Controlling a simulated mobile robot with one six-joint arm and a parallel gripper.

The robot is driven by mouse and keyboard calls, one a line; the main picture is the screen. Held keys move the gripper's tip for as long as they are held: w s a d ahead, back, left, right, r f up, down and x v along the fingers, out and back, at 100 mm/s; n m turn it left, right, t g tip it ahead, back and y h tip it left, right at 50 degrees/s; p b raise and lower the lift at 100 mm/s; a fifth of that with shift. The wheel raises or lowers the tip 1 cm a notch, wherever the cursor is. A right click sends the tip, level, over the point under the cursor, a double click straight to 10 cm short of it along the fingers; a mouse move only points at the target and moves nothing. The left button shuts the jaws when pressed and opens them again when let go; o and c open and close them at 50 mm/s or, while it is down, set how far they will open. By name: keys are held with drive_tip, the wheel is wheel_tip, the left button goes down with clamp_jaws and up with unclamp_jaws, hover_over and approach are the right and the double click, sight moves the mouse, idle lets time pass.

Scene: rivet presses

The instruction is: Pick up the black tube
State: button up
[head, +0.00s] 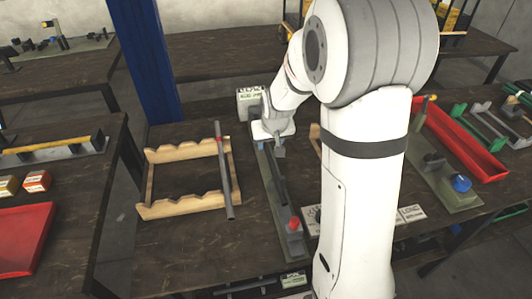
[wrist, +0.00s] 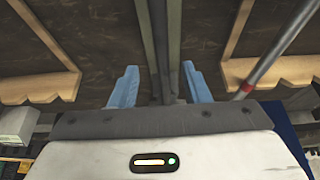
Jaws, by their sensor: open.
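A long dark bar, which looks like the black tube (head: 278,178), lies lengthwise along a narrow green fixture (head: 265,185) on the dark wooden table. A red knob (head: 294,224) is at the fixture's near end. My gripper (head: 279,150) is over the far part of the fixture. In the wrist view my gripper (wrist: 162,85) is open, with its blue fingers apart. The dark bar (wrist: 160,45) runs between them, beside green strips. Nothing is visibly held. I cannot tell whether the fingers are level with the bar.
A notched wooden rack (head: 180,209) stands left of the fixture, with a grey tube (head: 224,175) with a red band across it. My arm hides part of another wooden rack to the right. A red tray (head: 460,140) and a blue post (head: 145,60) are nearby.

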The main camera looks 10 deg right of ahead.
sight(267, 150)
drive_tip(key=x, duration=0.4)
drive_tip(key=shift+a, duration=0.15)
drive_tip(key=shift+c, duration=0.2)
clamp_jaws()
